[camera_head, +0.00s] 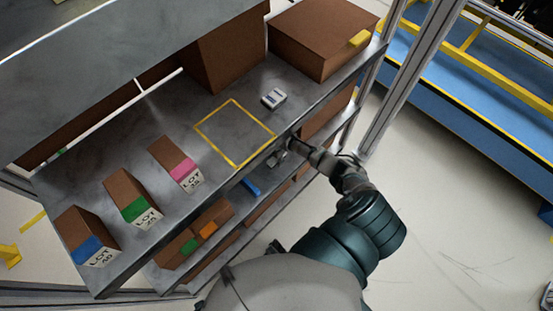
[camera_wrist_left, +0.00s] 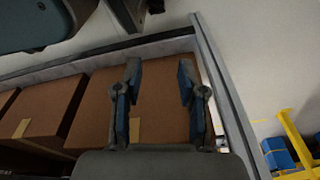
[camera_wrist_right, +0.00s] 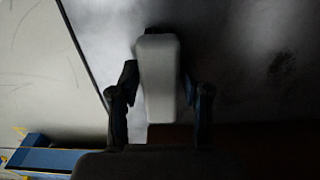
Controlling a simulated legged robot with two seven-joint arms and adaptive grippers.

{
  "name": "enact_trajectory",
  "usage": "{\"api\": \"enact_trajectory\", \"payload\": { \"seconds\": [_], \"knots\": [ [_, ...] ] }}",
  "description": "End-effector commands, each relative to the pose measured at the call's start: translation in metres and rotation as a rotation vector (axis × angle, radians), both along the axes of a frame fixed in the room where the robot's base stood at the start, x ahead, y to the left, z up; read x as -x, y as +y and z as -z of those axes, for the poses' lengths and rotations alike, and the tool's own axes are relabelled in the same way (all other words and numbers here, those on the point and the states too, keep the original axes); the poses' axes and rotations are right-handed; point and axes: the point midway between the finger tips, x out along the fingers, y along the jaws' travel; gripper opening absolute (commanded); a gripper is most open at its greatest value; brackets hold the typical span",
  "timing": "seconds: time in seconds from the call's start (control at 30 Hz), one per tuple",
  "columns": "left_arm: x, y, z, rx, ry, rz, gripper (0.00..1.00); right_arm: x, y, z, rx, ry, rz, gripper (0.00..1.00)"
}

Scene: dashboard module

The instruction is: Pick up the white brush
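A white, rounded, elongated object (camera_wrist_right: 158,80), which looks like the white brush, shows in the right wrist view. It lies between the two fingers of my right gripper (camera_wrist_right: 160,95). The fingers are apart, and I see no clear grip on it. In the head view my right gripper (camera_head: 279,156) is at the front edge of the grey shelf unit, just below the top shelf; the brush is hard to make out there. My left gripper (camera_wrist_left: 160,85) is open and empty over brown boxes (camera_wrist_left: 155,105). It is outside the head view.
A blue item (camera_head: 250,186) lies on the lower shelf. A metal post (camera_head: 410,75) stands to the right.

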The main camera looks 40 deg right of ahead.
Motion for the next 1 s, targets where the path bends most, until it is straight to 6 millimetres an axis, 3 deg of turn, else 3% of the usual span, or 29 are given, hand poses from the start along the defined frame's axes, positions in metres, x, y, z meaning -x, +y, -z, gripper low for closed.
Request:
{"api": "enact_trajectory", "payload": {
  "seconds": [0.03,0.13,0.17,0.57,0.83,1.0],
  "knots": [
    [0.0,0.0,0.0,-0.001,0.001,0.0,0.4,0.0,0.0,0.0,0.0,0.0,0.0,0.27],
    [-0.001,0.0,0.0,-0.001,0.0,0.0,0.4,0.0,0.0,0.0,0.0,0.0,0.0,0.02],
    [-0.001,0.0,0.0,-0.001,0.0,0.0,0.4,0.0,0.0,0.0,0.0,0.0,0.0,0.0],
    [-0.001,0.001,-0.001,-0.001,-0.004,0.001,0.4,0.0,0.0,-0.006,-0.001,-0.001,0.0,0.0],
    [0.023,0.002,0.022,-0.001,0.015,0.005,0.4,-0.001,0.0,-0.039,0.0,-0.004,0.0,0.0],
    [0.045,0.007,0.038,-0.004,0.027,0.009,0.4,0.032,0.02,-0.041,-0.002,0.002,-0.003,0.0]
  ]
}}
